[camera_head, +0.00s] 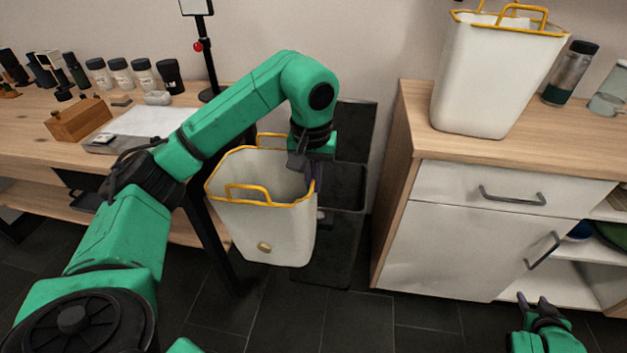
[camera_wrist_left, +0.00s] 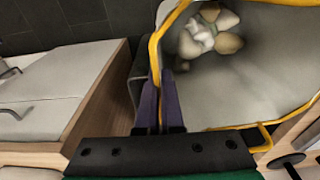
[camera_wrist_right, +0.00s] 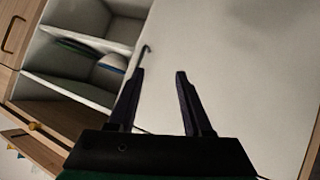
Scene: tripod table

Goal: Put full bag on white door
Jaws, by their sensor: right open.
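The full bag (camera_head: 262,222) is a white tapered container with a yellow rim and yellow handles. In the left wrist view several pale stones lie inside the bag (camera_wrist_left: 262,85). My left gripper (camera_head: 314,178) is shut on the bag's right rim; its purple fingers (camera_wrist_left: 165,103) pinch the yellow edge. The bag hangs beside the wooden table, apparently above the floor. The white door (camera_head: 450,235) is on the cabinet at the right, below a drawer. My right gripper (camera_head: 534,301) is open and empty, low near the cabinet; its fingers (camera_wrist_right: 158,98) show in the right wrist view.
A second white bag (camera_head: 492,85) stands on the cabinet top beside a bottle (camera_head: 570,72). A dark bin (camera_head: 345,190) stands between table and cabinet. The table (camera_head: 45,150) holds several jars and a wooden box (camera_head: 78,120). Open shelves with bowls (camera_wrist_right: 112,62) adjoin the door.

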